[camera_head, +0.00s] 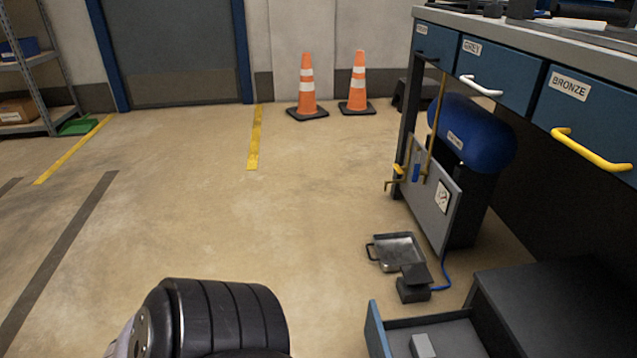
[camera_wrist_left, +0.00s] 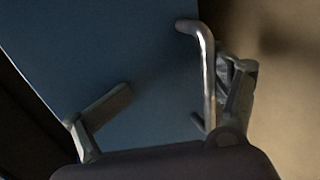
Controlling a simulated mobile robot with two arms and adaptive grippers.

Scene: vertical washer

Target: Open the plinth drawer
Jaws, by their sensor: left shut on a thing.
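The plinth drawer is low at the bottom right of the head view, standing out of the dark plinth (camera_head: 560,300). Its blue front (camera_head: 376,332) shows edge-on, and a small grey block (camera_head: 422,346) lies inside. In the left wrist view, the blue drawer front (camera_wrist_left: 100,50) fills the left and middle, with a metal bar handle (camera_wrist_left: 209,75) on it. My right gripper is not in view.
A workbench with labelled drawers, including a yellow-handled one (camera_head: 590,150), overhangs the right side. A blue tank (camera_head: 475,132), a metal pan (camera_head: 398,252) and a black pedal (camera_head: 413,284) stand beyond the drawer. Two orange cones (camera_head: 307,85) are far back.

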